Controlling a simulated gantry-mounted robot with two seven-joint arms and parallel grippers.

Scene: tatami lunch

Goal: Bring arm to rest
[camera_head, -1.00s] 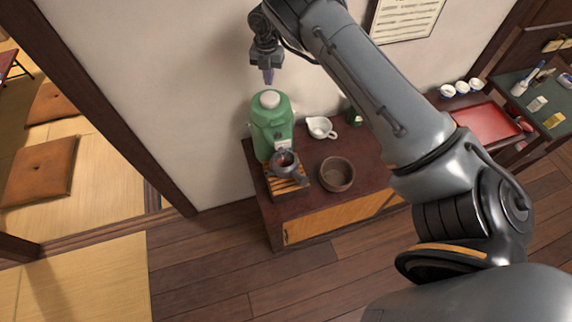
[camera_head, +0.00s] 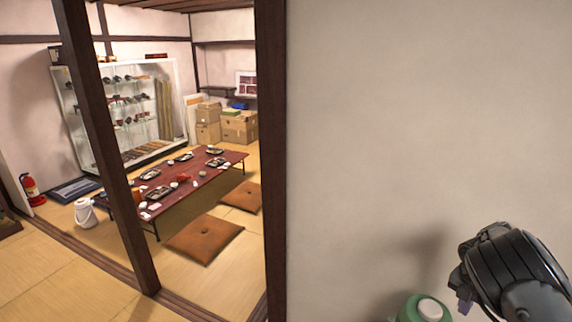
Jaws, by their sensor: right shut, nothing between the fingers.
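My right arm comes in at the lower right, in front of the plain wall. Its gripper (camera_head: 464,305) points down and shows only in small part, its fingertips shut and empty. It is just right of the green dispenser (camera_head: 409,310), whose white-capped top shows at the bottom edge. I cannot tell whether the two touch. The rest of the dispenser and the cabinet under it are out of view. My left gripper is not in view.
A dark wooden post (camera_head: 271,160) and the bare wall (camera_head: 400,130) stand between me and the tatami room. There, a low red table (camera_head: 192,187) holds several trays, with cushions (camera_head: 204,241) beside it. A glass shelf (camera_head: 120,110) and boxes (camera_head: 239,127) stand behind.

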